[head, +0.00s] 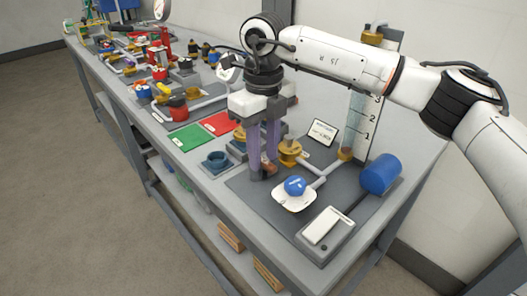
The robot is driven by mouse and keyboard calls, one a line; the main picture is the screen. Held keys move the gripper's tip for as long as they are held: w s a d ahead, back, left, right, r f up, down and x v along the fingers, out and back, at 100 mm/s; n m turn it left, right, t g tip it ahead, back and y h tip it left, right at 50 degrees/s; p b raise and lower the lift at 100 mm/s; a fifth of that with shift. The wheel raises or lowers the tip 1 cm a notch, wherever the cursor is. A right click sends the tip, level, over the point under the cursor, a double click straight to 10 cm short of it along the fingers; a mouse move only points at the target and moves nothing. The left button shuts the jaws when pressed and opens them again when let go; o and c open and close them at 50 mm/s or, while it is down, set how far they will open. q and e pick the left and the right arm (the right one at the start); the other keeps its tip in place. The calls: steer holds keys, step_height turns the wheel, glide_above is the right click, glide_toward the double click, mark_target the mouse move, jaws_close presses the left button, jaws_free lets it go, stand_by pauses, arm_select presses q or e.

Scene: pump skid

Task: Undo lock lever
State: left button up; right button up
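My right gripper (262,170) points down over the front left part of the dark pump skid plate (247,190). Its two purple fingers stand a little apart. A small brown-orange part (268,169) shows at the fingertips; whether the fingers touch or clamp it is not clear. I cannot make out a lock lever for certain, and the gripper covers much of that spot. A brass valve body (289,152) stands just right of the fingers. A blue round knob (295,186) sits on a white base in front of it. My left gripper is not in view.
A blue cylinder (381,174) and an upright numbered gauge (362,122) stand at the right. A white-topped box (327,226) is at the front. Green (193,137) and red (221,123) mats and a crowded bench lie to the left. A small sign (322,132) stands behind.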

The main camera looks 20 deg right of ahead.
mark_target(264, 160)
steer(key=shift+o, duration=0.2)
step_height(264, 160, up, 10)
stand_by(0.6)
steer(key=shift+r, duration=0.1)
